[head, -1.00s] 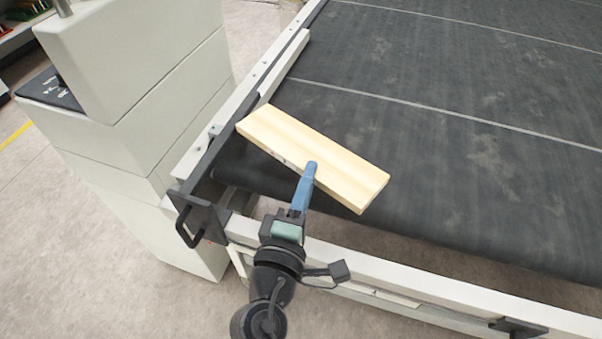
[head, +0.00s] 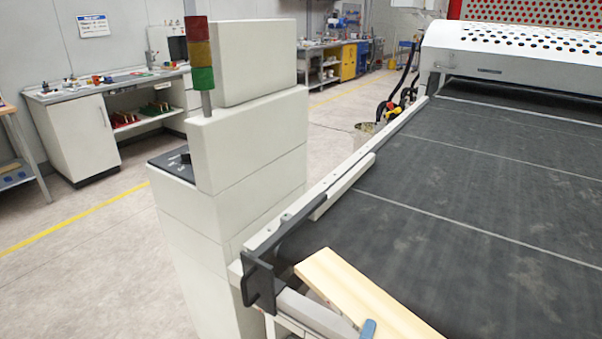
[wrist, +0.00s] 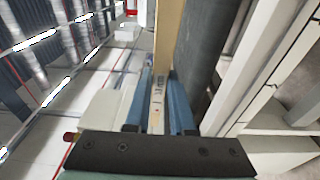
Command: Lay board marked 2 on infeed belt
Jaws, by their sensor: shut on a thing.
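A pale wooden board (head: 362,296) shows at the bottom of the head view, over the near left corner of the dark infeed belt (head: 440,190). My gripper shows there only as a blue fingertip (head: 368,328) at the board's near edge. In the wrist view both blue fingers of my gripper (wrist: 160,103) are shut on the board (wrist: 167,50). Small dark print shows on the board's edge between the fingers, too small to read. I cannot tell whether the board touches the belt.
A pale control cabinet (head: 250,150) with a signal light (head: 200,55) stands left of the belt. A side rail (head: 320,200) and a black bracket (head: 260,282) edge the belt's near left corner. The perforated machine hood (head: 510,45) is at the far end. The belt beyond the board is clear.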

